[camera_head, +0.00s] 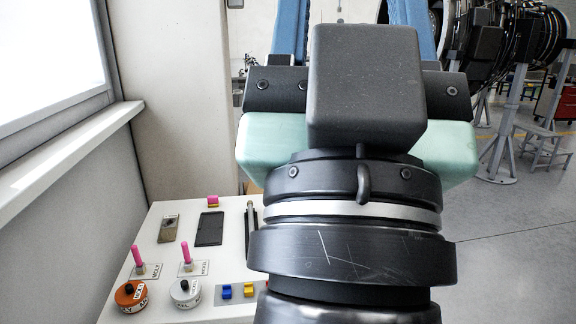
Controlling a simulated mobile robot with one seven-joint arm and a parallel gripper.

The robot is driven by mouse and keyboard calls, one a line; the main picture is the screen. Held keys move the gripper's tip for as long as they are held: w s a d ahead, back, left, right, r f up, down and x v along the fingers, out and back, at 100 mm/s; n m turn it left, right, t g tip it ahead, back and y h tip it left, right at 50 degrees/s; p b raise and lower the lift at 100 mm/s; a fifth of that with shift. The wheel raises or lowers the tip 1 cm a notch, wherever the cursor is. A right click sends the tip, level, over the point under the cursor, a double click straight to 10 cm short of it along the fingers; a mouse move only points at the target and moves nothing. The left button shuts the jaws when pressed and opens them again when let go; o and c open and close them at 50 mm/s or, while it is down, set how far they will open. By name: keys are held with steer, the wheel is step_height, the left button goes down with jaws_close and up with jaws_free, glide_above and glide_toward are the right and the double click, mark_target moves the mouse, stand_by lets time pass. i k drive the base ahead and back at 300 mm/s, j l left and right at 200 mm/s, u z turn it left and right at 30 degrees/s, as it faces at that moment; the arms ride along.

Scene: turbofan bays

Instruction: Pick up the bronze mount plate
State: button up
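A small brownish, bronze-toned plate (168,229) lies on the white worktop at the left, with a lighter patch near its top. It looks like the bronze mount plate. My gripper (365,90) shows from behind, with a grey box on top and pale green sides. It is right of the plate and apart from it in the picture. I cannot make out its fingertips or whether it holds anything.
The white worktop (185,262) also bears a dark flat plate (209,229), pink-handled tools (187,253), an orange tin (131,295), a white tin (185,292) and small blue and yellow blocks (238,291). A wall closes the left. Engine stands (507,125) stand on open floor at right.

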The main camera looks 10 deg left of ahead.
mark_target(169, 224)
steer(key=u, duration=0.4)
steer(key=i+u, duration=0.25)
steer(key=i, duration=0.25)
steer(key=i+l+u, duration=0.25)
steer(key=i, duration=0.25)
steer(key=i+l+u, duration=0.1)
steer(key=i+u, duration=0.2)
steer(key=i, duration=0.2)
steer(key=i+l, duration=0.25)
steer(key=i, duration=0.2)
steer(key=i+l, duration=0.25)
steer(key=i, duration=0.2)
